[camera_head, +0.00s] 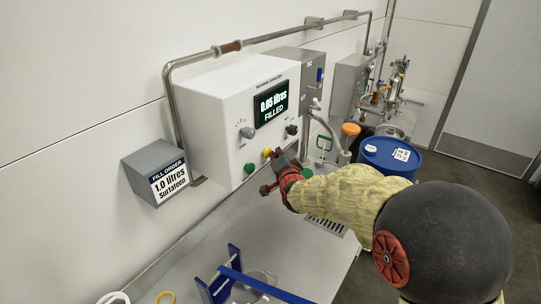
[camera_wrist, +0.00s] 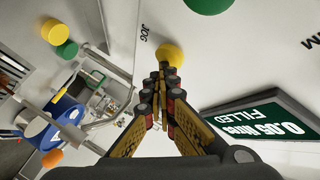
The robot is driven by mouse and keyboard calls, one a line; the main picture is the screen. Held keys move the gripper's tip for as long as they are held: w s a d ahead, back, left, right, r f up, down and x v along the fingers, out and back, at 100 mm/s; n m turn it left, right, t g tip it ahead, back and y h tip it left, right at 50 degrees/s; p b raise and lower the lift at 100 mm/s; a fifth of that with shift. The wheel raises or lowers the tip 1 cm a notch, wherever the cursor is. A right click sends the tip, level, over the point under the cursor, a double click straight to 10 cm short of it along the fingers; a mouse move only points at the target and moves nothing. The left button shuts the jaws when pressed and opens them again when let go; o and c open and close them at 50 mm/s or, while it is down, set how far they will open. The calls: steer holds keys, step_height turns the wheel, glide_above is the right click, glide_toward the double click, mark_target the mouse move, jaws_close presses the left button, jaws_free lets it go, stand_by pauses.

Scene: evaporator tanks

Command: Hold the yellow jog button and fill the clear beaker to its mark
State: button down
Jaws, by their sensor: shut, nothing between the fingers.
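The yellow jog button (camera_head: 266,152) is on the front of a white filler box (camera_head: 222,118). In the wrist view the yellow button (camera_wrist: 170,54) sits beside the printed word JOG. My gripper (camera_head: 279,158) is shut and empty, with its fingertips at the yellow button. In the wrist view the closed fingertips (camera_wrist: 165,70) overlap the button's lower edge; whether they press it I cannot tell. The display (camera_head: 271,103) reads 0.05 litres FILLED. I cannot make out the clear beaker or its mark; my arm hides part of the bench.
A green button (camera_head: 250,168) is left of the yellow one. A sign (camera_head: 169,182) reads fill order 1.0 litres Surtaleen. A blue frame (camera_head: 228,277) stands on the front bench. A blue drum (camera_head: 388,156) is behind my arm. A drain grid (camera_head: 327,226) lies below my arm.

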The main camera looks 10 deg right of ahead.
steer(key=shift+s+d, duration=0.1)
steer(key=shift+d, duration=0.05)
steer(key=shift+s+d+b, duration=0.55)
stand_by(0.4)
steer(key=s+d+b, duration=0.1)
steer(key=s+d, duration=0.2)
steer(key=shift+s+d, duration=0.25)
steer(key=shift+s, duration=0.05)
steer(key=shift+a, duration=0.1)
stand_by(2.4)
